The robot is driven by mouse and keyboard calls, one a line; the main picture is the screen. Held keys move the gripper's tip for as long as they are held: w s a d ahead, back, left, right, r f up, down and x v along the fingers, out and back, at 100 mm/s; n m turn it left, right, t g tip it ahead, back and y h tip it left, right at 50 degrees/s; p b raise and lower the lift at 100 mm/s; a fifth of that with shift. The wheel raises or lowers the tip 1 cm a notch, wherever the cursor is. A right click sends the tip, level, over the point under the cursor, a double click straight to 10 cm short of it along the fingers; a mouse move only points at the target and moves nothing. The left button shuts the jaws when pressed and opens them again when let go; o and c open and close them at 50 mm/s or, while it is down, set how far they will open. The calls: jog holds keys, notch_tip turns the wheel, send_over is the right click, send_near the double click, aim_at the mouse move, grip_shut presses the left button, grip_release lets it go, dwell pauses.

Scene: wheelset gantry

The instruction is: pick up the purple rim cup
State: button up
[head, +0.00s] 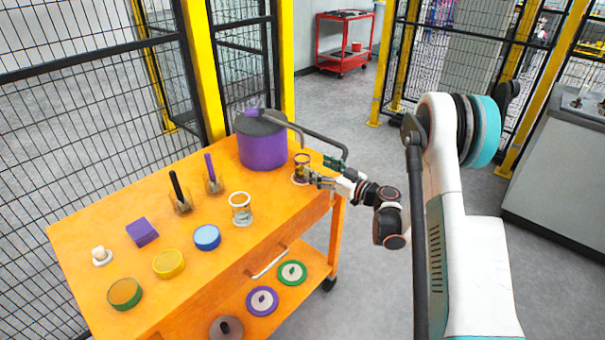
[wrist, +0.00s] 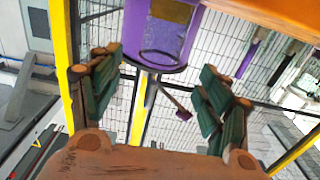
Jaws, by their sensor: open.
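The purple rim cup (head: 301,168) is a small clear cup with a dark rim and a yellowish patch. It stands upright near the far right end of the orange table. My gripper (head: 312,178) is right beside it, on its right, and open. In the wrist view, which looks upside down, the green-padded fingers of my gripper (wrist: 158,95) are spread wide. What seems to be the cup, with its yellowish patch (wrist: 172,12) and oval rim, shows at the top between them, against purple. I cannot tell if a finger touches it.
A large purple pot (head: 262,142) stands just behind and left of the cup. Another clear cup (head: 240,209) with a pale rim stands nearer. Several lids, a purple block (head: 142,231) and two upright handled tools occupy the orange table (head: 215,285). Fence panels stand behind it.

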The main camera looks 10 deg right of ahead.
aim_at(309, 164)
jog(key=x, duration=0.2)
jog(key=shift+w+a, duration=0.15)
jog(key=shift+w, duration=0.1)
jog(key=b+x, duration=0.2)
jog(key=x, duration=0.2)
jog(key=shift+a+b, duration=0.1)
jog(key=shift+b, duration=0.2)
jog(key=shift+w+a+r, duration=0.1)
jog(key=shift+w+a, duration=0.15)
jog(key=shift+w, duration=0.2)
jog(key=c, duration=1.3)
jog(key=shift+o, duration=0.2)
jog(key=shift+r, duration=0.1)
